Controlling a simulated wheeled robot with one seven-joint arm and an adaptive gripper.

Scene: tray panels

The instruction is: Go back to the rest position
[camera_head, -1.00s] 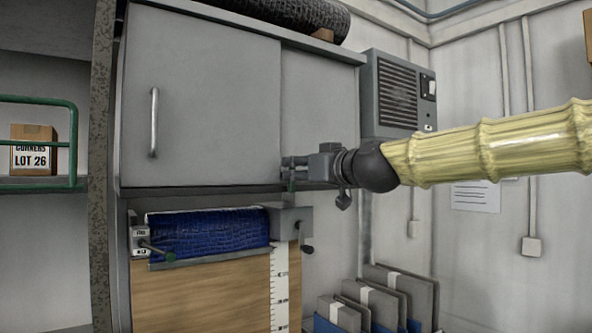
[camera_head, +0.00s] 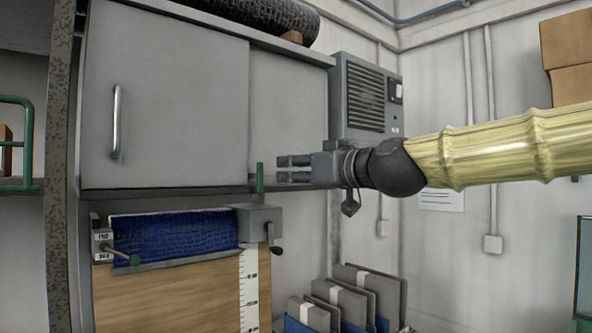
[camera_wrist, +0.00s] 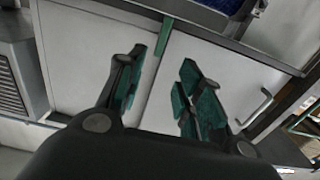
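My gripper (camera_head: 279,168) is at the end of my yellow-sleeved arm, in front of the right part of a grey wall cabinet (camera_head: 165,95). Its two dark fingers point left with a gap between them, and nothing is held. The wrist view also shows the open fingers (camera_wrist: 160,82) with the cabinet front (camera_wrist: 85,55) beyond. A thin green upright piece (camera_head: 260,178) at the cabinet's lower edge stands just left of the fingertips, apart from them. It also shows in the wrist view (camera_wrist: 165,36), beyond the fingers.
Below the cabinet, a blue roll (camera_head: 175,237) hangs over a wooden board with a ruler strip. A grey vented box (camera_head: 366,98) is on the wall behind my wrist. Several upright folders (camera_head: 345,300) stand low. Cardboard boxes (camera_head: 568,70) are at the far right.

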